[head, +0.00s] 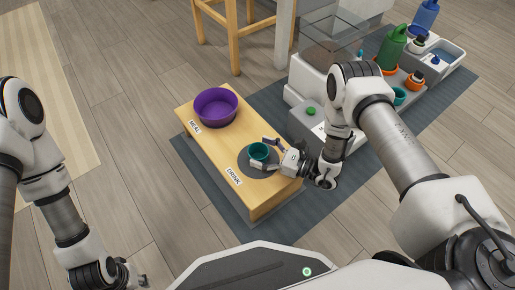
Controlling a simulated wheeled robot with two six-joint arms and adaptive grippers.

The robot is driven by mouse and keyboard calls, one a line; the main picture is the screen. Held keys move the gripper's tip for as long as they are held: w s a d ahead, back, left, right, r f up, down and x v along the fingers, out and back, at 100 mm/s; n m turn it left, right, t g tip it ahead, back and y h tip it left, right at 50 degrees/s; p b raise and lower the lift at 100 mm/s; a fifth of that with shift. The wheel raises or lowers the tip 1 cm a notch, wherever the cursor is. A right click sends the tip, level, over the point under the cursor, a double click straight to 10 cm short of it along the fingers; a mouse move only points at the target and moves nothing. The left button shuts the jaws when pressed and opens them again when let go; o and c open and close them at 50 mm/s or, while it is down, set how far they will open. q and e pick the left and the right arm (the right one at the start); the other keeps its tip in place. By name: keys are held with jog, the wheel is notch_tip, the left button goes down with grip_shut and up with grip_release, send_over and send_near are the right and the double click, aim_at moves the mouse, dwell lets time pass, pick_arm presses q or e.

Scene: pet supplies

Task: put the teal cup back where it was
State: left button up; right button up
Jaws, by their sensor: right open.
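A teal cup (259,151) stands upright on the round grey mat (246,168) at the DRINK end of a low wooden bench (183,121). My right gripper (265,154) is open at the cup, with one finger behind it and one in front; I cannot tell whether they touch it. A second teal cup (400,96) stands on the grey and white unit at the right. My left gripper (134,275) is low at the left, far from the bench, and its jaws are too unclear to read.
A purple bowl (216,107) sits at the bench's MEAL end. The unit (315,119) at the right carries a green button, a clear bin, a green watering can (392,48) and small bottles. A wooden stool (235,35) stands behind. The floor left of the bench is clear.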

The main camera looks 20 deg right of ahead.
jog(key=p+v, duration=0.3)
jog(key=v, duration=0.7)
jog(key=shift+a+r, duration=0.1)
jog(key=shift+s+d, duration=0.3)
jog(key=shift+d, duration=0.05)
dwell(0.5)
